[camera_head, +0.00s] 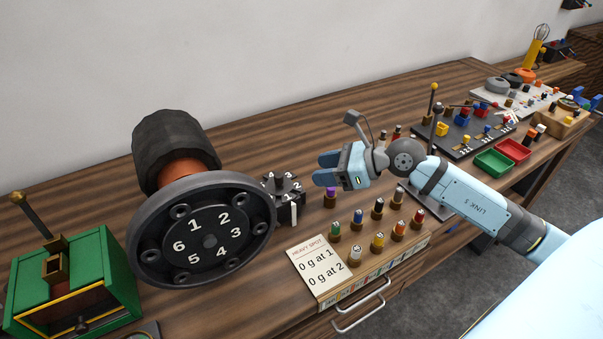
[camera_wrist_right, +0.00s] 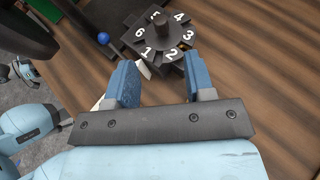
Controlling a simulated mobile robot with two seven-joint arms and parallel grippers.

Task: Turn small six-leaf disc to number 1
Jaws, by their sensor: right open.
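The small six-leaf disc (camera_head: 283,184) is dark, with white numbers on its leaves and a knob in the middle. It stands on the bench right of the big wheel. In the right wrist view the disc (camera_wrist_right: 175,60) lies just beyond the fingertips, with 1 and 2 nearest. A white marker (camera_head: 294,213) stands at its front; in the wrist view the marker (camera_wrist_right: 144,69) shows near leaf 1, partly hidden by a finger. My right gripper (camera_head: 322,169) is open and empty, right of the disc and apart from it. My left gripper is out of view.
A big black wheel (camera_head: 209,241) numbered 1 to 6 stands close left of the disc. Several coloured-top weights (camera_head: 377,242) and a "heavy spot" card (camera_head: 318,268) lie in front. A green box (camera_head: 80,280) is far left. Bench behind the disc is clear.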

